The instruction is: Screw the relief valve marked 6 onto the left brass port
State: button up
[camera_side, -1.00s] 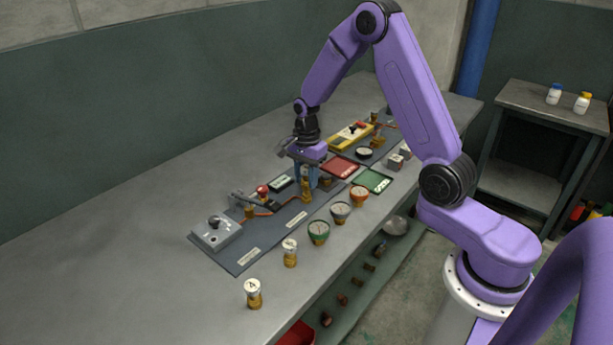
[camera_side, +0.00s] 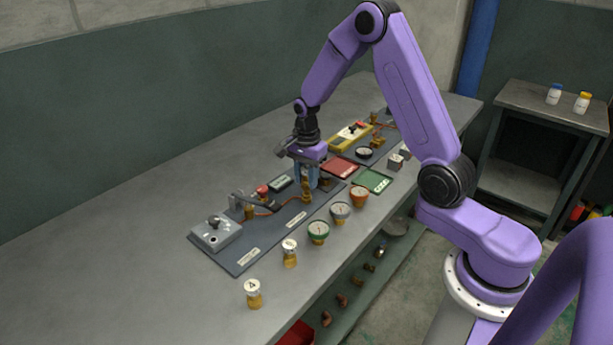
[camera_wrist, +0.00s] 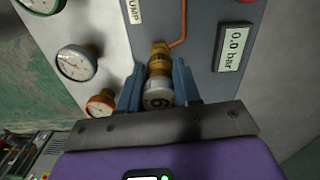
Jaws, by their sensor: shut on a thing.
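The relief valve marked 6 (camera_wrist: 158,97) has a pale cap and faces the camera in the wrist view. My gripper (camera_wrist: 158,88) is shut on it, with one blue finger on each side. The valve lines up with a brass port (camera_wrist: 160,52) joined to a copper pipe and appears to meet it; how far it is threaded I cannot tell. In the side view my gripper (camera_side: 305,178) is low over the grey panel beside the brass port (camera_side: 307,194). The fingers partly hide the valve there.
A valve marked 4 (camera_side: 253,294) and another capped valve (camera_side: 289,254) stand at the bench front. Green (camera_side: 319,232), grey (camera_side: 340,212) and orange (camera_side: 359,197) gauges line the panel. Red (camera_side: 341,166) and green (camera_side: 373,180) trays lie right. The bench's left is clear.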

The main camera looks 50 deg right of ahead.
jog(key=shift+f, duration=0.95)
jog(key=shift+m, duration=1.8)
